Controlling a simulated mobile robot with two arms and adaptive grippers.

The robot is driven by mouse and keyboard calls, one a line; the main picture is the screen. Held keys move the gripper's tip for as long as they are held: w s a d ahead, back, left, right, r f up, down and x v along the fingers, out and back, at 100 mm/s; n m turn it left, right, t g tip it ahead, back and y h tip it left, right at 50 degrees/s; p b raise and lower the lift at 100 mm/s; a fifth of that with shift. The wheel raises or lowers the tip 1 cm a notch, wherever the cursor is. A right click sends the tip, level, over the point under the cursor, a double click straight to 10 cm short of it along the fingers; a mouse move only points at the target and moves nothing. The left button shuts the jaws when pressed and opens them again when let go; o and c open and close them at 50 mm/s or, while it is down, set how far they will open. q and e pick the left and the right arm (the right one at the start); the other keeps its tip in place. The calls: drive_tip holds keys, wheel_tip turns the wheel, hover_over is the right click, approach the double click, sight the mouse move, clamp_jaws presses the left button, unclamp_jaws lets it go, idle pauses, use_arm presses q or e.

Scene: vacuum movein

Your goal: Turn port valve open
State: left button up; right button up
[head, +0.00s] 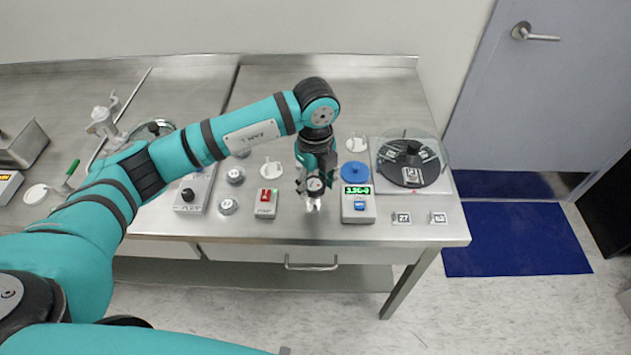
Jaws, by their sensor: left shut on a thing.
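My left gripper (313,203) is over the front part of the steel bench, between a red switch box (266,203) and a scale (358,212). It points down and is shut on a small pale thing at its fingertips, too small to identify. I cannot tell for sure which thing is the port valve. White round pieces with raised handles lie on the bench, one left of the gripper (271,168) and one behind the scale (357,144). My right gripper is not in view.
A round device with a black disc (403,175) and clear cover stands at the bench's right. Two small numbered tiles (401,218) (438,218) lie at the front right. A grey control box (194,193) and metal knobs (228,206) stand left. A sink with a tap (102,122) is farther left.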

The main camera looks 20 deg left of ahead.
sight(315, 186)
use_arm(q)
drive_tip(key=o, duration=1.2)
drive_tip(key=shift+c, duration=0.2)
wheel_tip(315, 186, up, 12)
